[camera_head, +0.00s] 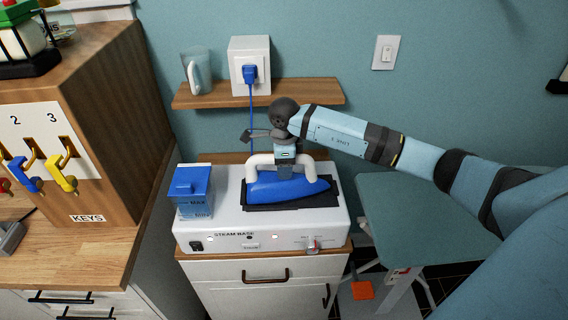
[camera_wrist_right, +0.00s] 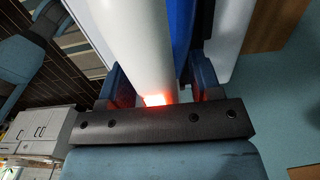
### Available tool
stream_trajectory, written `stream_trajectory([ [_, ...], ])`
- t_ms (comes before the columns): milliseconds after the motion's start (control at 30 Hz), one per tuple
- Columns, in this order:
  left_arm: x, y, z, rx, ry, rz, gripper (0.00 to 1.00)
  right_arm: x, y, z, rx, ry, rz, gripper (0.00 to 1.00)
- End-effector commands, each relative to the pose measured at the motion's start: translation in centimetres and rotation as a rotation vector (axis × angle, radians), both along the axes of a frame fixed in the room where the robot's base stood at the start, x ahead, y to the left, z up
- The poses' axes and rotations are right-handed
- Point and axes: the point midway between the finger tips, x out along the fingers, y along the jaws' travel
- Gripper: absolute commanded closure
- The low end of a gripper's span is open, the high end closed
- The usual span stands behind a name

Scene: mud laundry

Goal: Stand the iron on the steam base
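The iron (camera_head: 287,187) has a blue body and a pale handle (camera_head: 290,160). It lies low over the black pad (camera_head: 325,199) on top of the white steam base (camera_head: 264,223); I cannot tell whether it touches the pad. My right gripper (camera_head: 286,160) comes down from above and is around the handle. In the right wrist view the handle (camera_wrist_right: 137,45) runs between the two fingers of the right gripper (camera_wrist_right: 160,90), which appear closed in on it, with the blue body (camera_wrist_right: 180,30) beyond. My left gripper is not in view.
A blue water tank (camera_head: 190,190) stands on the base's left side. Behind, a wall shelf (camera_head: 258,94) holds a clear jug (camera_head: 196,72); a blue cord (camera_head: 250,115) hangs from the wall plug. A wooden key cabinet (camera_head: 110,100) stands left, an ironing board (camera_head: 415,215) right.

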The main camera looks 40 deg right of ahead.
Motion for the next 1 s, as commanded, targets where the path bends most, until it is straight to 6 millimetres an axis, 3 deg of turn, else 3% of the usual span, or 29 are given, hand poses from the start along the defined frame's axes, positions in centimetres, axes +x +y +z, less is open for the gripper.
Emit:
stream_trajectory([
  [133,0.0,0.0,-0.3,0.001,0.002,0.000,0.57,-0.1,0.0,-0.2,-0.001,0.006,0.000,0.42],
  [267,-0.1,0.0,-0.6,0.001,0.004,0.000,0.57,0.0,0.0,1.1,-0.001,0.000,0.000,0.42],
  [700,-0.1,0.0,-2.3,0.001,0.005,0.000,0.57,0.0,0.0,10.6,0.000,-0.004,0.000,0.42],
  [1000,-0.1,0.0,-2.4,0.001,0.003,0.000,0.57,-0.1,0.0,13.9,-0.001,-0.002,0.000,0.42],
])
